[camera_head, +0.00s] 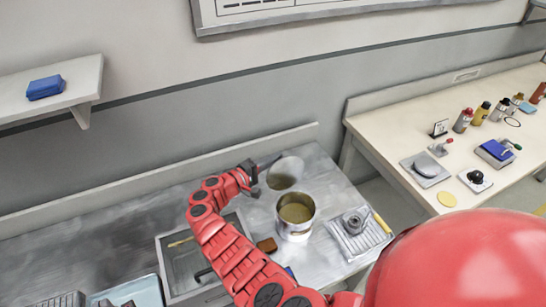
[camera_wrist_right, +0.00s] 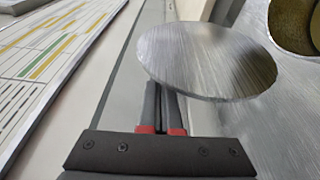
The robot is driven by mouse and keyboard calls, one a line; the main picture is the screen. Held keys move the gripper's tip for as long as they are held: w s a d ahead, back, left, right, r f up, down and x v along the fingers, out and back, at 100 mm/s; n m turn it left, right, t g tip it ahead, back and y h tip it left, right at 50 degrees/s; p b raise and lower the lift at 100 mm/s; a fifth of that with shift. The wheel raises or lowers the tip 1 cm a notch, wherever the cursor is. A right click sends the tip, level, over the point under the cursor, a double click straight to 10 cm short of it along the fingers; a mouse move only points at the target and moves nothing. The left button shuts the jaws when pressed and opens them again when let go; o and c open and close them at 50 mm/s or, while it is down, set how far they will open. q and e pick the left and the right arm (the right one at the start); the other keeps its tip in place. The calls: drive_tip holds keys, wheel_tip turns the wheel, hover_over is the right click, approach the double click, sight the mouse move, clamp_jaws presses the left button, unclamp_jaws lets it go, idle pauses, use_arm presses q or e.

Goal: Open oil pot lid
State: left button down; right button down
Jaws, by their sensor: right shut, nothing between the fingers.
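The oil pot (camera_head: 296,215) is a round metal pot standing on the steel counter, open at the top with yellowish-brown contents visible. Its rim and inside also show at the upper right of the right wrist view (camera_wrist_right: 296,22). The lid (camera_head: 289,167) is a flat grey metal disc off the pot, behind it and slightly left. My right gripper (camera_head: 268,163) is shut just left of the lid. In the right wrist view the lid (camera_wrist_right: 208,62) covers the fingertips; I cannot tell whether they touch it. My left gripper is not in view.
A sink (camera_head: 165,262) lies left of the pot, with a small brown block (camera_head: 267,245) between them. A grey ribbed tray (camera_head: 357,234) is to the right. A side table (camera_head: 400,135) holds bottles and small items. A wall shelf (camera_head: 85,80) carries a blue box (camera_head: 46,87).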

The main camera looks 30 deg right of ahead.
drive_tip(key=shift+s+r+m, duration=0.1)
drive_tip(key=shift+s+m, duration=0.2)
drive_tip(key=shift+s, duration=0.05)
drive_tip(key=shift+a, duration=0.15)
drive_tip(key=b+v, duration=0.3)
drive_tip(key=v, duration=1.4)
drive_tip(key=shift+b, duration=0.3)
